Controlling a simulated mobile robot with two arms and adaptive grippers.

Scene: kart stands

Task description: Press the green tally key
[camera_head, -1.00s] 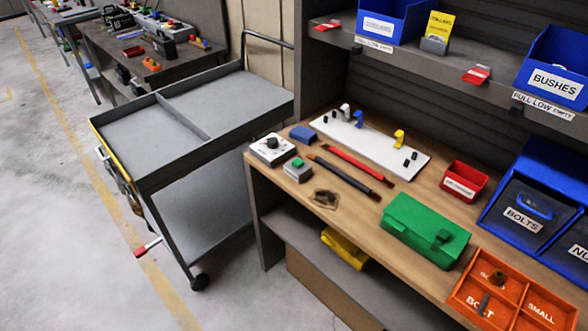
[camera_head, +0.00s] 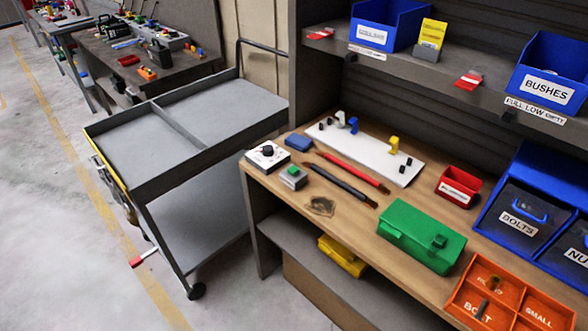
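The green tally key (camera_head: 293,171) is a small green button on top of a small grey box (camera_head: 292,180). The box sits near the left front of the wooden workbench. Beside it, to the left and slightly farther back, is a white box with a black knob (camera_head: 267,155). Nothing covers the green key. Neither of my grippers shows in the head view.
A grey cart (camera_head: 140,156) stands left of the bench. Two screwdriver-like tools (camera_head: 345,185), a white board (camera_head: 375,152), a green case (camera_head: 421,235) and an orange tray (camera_head: 510,299) lie on the bench (camera_head: 338,228). Blue bins (camera_head: 524,217) stand at right.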

